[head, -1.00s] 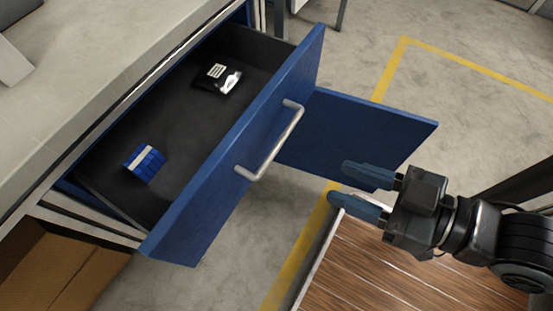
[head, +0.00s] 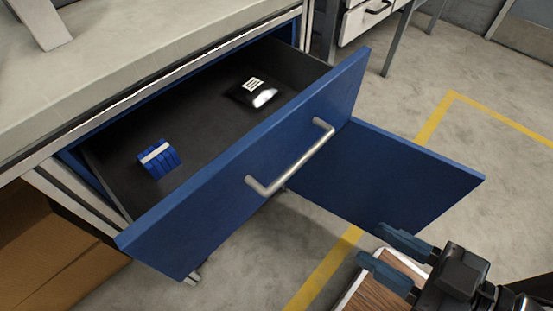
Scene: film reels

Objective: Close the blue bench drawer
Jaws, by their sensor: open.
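The blue bench drawer (head: 225,205) is pulled out from under the grey bench top (head: 130,60). Its front carries a silver bar handle (head: 292,168). Inside the dark drawer lie a blue block with a white band (head: 158,158) on the left and a black item with a white label (head: 252,92) towards the right. My gripper (head: 383,254) is at the lower right, open and empty. It is apart from the drawer front, to the right of and below the handle in the picture.
A blue door panel (head: 390,180) stands open beyond the drawer, between it and the yellow floor line. A wood-topped surface (head: 372,290) lies by my gripper. A cardboard box (head: 50,240) sits at lower left. Open concrete floor (head: 420,95) lies to the right.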

